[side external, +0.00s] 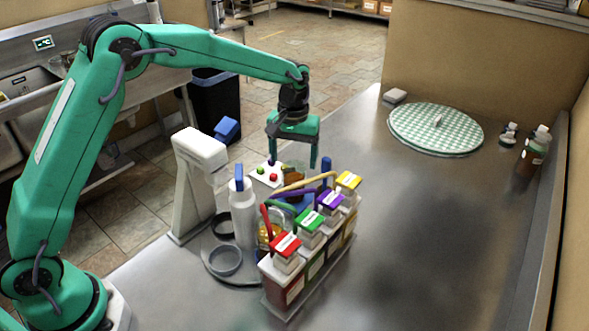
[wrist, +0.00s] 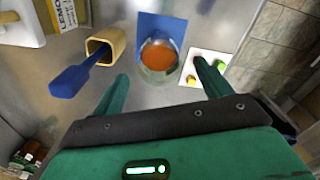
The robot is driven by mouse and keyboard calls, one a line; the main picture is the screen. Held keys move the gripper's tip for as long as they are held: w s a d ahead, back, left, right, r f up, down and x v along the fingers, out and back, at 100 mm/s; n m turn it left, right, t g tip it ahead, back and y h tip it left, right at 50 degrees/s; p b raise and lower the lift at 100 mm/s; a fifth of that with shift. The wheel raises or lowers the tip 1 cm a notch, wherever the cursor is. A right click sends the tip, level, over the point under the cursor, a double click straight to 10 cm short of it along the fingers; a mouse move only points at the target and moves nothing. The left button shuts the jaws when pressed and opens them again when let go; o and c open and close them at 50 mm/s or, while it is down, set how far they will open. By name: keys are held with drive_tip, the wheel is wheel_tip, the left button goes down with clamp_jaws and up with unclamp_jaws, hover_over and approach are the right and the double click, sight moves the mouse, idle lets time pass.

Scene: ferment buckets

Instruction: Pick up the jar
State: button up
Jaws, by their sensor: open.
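The jar (wrist: 158,62) is clear glass with orange-brown contents. In the wrist view it stands on a blue mat (wrist: 172,27), ahead of and between the fingertips. In the side view the jar (side external: 294,174) shows as a small brown shape below my gripper (side external: 293,160), partly hidden by the hoses and bins in front. My gripper (wrist: 161,72) is open and empty, pointing down above the jar, with one finger on each side of it in the picture. I cannot tell how far the fingertips are above it.
A small board (wrist: 203,68) with coloured pieces lies close right of the jar. A wooden holder (wrist: 104,47) with a blue-handled tool (wrist: 75,78) stands left. Bins with coloured lids (side external: 308,219), a bottle (side external: 244,212) and a white stand (side external: 196,185) crowd nearby. The counter's right side is mostly clear.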

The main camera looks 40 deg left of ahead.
sight(294, 179)
drive_tip(key=shift+f, duration=1.35)
drive_tip(key=shift+f, duration=0.15)
drive_tip(key=shift+f, duration=2.45)
drive_tip(key=shift+c, duration=0.3)
drive_tip(key=c, duration=1.2)
drive_tip(key=shift+w+r, duration=0.1)
wheel_tip(294, 179, up, 10)
